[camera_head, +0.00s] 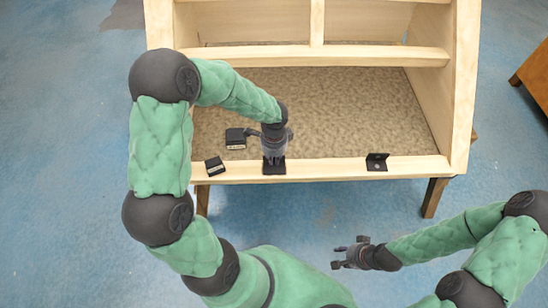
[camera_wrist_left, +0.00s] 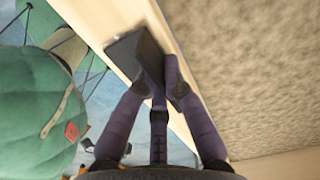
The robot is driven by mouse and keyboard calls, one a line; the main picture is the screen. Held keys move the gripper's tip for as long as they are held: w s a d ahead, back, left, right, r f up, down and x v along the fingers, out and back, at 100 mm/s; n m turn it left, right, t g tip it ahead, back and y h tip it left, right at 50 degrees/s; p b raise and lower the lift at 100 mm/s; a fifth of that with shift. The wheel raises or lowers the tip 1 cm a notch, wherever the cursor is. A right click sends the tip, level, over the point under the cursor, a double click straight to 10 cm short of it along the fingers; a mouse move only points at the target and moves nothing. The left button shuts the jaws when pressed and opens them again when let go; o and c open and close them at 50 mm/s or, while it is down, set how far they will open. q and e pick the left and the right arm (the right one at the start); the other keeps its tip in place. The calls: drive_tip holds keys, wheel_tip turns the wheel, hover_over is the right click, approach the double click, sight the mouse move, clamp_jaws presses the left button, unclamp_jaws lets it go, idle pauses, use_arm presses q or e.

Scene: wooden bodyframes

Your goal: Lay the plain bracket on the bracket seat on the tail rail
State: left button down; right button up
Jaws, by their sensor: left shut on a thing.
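The tail rail (camera_head: 325,169) is the pale wooden front bar of the frame. My left gripper (camera_head: 273,160) points down at the rail and is shut on a dark piece, which looks like the plain bracket (camera_head: 274,169). In the left wrist view the bracket (camera_wrist_left: 138,55) shows as a flat dark plate at the fingertips (camera_wrist_left: 160,85), over the pale rail. The bracket seat cannot be made out beneath it, and I cannot tell whether the bracket touches the rail. My right gripper (camera_head: 350,255) is empty, its fingers apart, over the floor in front of the frame.
A black L-shaped bracket (camera_head: 377,161) stands on the rail to the right. A small black labelled piece (camera_head: 215,166) sits on the rail's left part. A black labelled box (camera_head: 235,139) lies on the brown panel (camera_head: 330,110). The panel's right part is clear.

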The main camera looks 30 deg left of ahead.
use_arm(q)
drive_tip(key=c, duration=1.3)
unclamp_jaws()
wheel_tip(320, 180, up, 12)
